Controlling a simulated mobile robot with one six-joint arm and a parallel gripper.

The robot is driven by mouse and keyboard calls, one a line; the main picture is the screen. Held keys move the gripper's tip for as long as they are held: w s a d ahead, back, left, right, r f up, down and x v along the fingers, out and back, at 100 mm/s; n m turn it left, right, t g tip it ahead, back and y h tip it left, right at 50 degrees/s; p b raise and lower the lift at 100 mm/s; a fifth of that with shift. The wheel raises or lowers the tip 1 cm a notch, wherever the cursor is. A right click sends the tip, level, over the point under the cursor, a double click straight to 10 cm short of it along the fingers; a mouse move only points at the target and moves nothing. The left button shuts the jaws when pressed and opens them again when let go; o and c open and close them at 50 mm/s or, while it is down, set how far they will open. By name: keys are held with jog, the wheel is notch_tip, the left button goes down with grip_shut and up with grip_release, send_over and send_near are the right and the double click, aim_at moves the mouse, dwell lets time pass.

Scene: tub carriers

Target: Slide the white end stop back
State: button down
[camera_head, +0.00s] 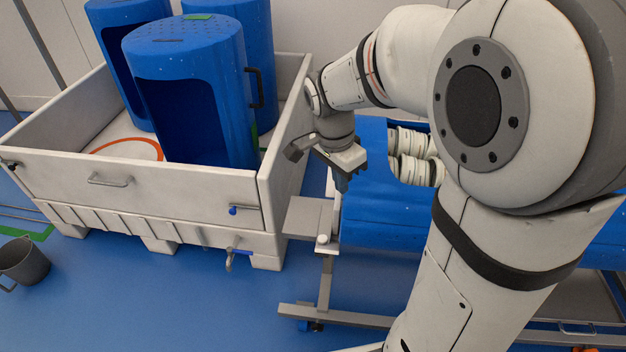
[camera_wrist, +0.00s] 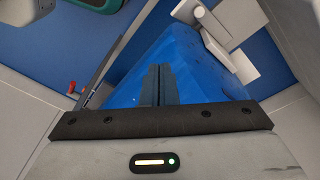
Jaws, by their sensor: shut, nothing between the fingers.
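A pale end stop (camera_head: 308,216), a flat plate with a small white knob (camera_head: 323,239) by it, sits on the carrier frame at the left end of a blue tub (camera_head: 375,215) lying on its side. In the wrist view pale plates and a bar that look like the end stop (camera_wrist: 243,66) show at the upper right. My gripper (camera_head: 343,187) is shut and empty, pointing down just above and right of the plate. In the wrist view its dark fingers (camera_wrist: 157,70) are together in front of the blue tub, apart from the pale parts.
A large white crate (camera_head: 150,195) holding several upright blue tubs (camera_head: 195,95) stands close on the left. White rolls (camera_head: 412,155) lie in the tub on the carrier. A grey bucket (camera_head: 24,262) stands far left. Blue floor (camera_head: 190,310) is clear in front.

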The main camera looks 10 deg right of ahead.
jog(key=w+a+f+m+g+h+b, duration=0.1)
jog(key=w+f+m+b, duration=0.45)
jog(key=f, duration=0.55)
jog(key=w+a+f+m+g+h+b, duration=0.1)
jog(key=w+f+m+b, duration=0.4)
jog(key=f, duration=0.6)
jog(key=b+x, duration=0.4)
jog(key=x, duration=0.6)
jog(key=shift+s+a+b, duration=0.15)
jog(key=shift+s+b, duration=0.05)
jog(key=shift+b, duration=0.2)
jog(key=shift+w+a, duration=0.1)
